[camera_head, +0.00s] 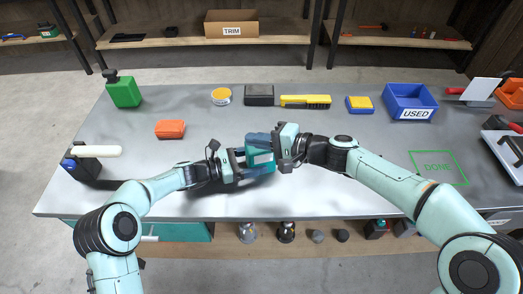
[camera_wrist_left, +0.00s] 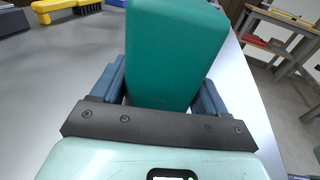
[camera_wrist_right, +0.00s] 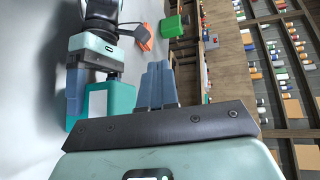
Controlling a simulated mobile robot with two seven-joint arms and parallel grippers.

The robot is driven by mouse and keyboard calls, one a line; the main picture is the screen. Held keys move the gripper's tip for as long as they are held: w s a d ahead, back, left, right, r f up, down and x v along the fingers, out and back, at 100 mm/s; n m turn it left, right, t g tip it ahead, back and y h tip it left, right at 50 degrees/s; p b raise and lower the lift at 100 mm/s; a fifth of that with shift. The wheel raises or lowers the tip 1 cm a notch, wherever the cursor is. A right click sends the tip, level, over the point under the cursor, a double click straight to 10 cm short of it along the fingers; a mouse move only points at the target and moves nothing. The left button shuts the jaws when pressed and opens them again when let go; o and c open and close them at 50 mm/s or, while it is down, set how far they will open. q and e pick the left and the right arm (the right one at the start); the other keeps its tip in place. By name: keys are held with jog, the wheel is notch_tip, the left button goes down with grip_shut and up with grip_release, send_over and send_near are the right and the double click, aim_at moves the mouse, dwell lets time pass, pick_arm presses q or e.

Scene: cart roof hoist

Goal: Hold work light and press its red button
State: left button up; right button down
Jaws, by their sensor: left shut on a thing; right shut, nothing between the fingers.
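The work light (camera_head: 262,160) is a teal block with a pale face, held above the middle of the table. My left gripper (camera_head: 243,160) is shut on it. In the left wrist view the teal body (camera_wrist_left: 175,55) stands between the two blue fingers. My right gripper (camera_head: 260,139) is shut and empty, close beside the upper side of the light. In the right wrist view its fingers (camera_wrist_right: 160,85) are together, and the light (camera_wrist_right: 122,98) shows to their left. Whether they touch the light, I cannot tell. The red button is not visible in any view.
An orange box (camera_head: 170,129) and a green can (camera_head: 124,91) are at the left. A yellow brush (camera_head: 305,101) and a blue USED bin (camera_head: 409,101) stand along the back. A green DONE outline (camera_head: 438,167) lies bare at the right. The front middle of the table is clear.

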jog(key=w+d+r+t, duration=0.3)
jog(key=w+d+r, duration=0.1)
jog(key=r, duration=0.6)
jog(key=shift+y, duration=0.7)
jog(key=w+d+f, duration=0.1)
jog(key=d+f, duration=0.3)
jog(key=f, duration=0.3)
jog(key=w+d+f, duration=0.2)
jog(key=d+f, duration=0.2)
jog(key=f, duration=0.3)
jog(key=w+d+f, duration=0.1)
jog(key=d+f, duration=0.3)
jog(key=f, duration=0.3)
jog(key=shift+w+d+f, duration=0.35)
jog(key=shift+w+d, duration=0.05)
jog(key=shift+f, duration=0.15)
jog(key=shift+s+a, duration=0.3)
jog(key=shift+a, duration=0.75)
jog(key=shift+s+a, duration=0.25)
jog(key=shift+a, duration=0.8)
jog(key=shift+s+a, duration=0.3)
jog(key=shift+a, duration=0.75)
jog(key=shift+s+a, duration=0.2)
jog(key=shift+a, duration=0.65)
jog(key=shift+w+d, duration=0.3)
jog(key=shift+d, duration=0.85)
jog(key=shift+w+d, duration=0.3)
jog(key=shift+d, duration=0.9)
jog(key=shift+w+d, duration=0.3)
jog(key=shift+d, duration=0.85)
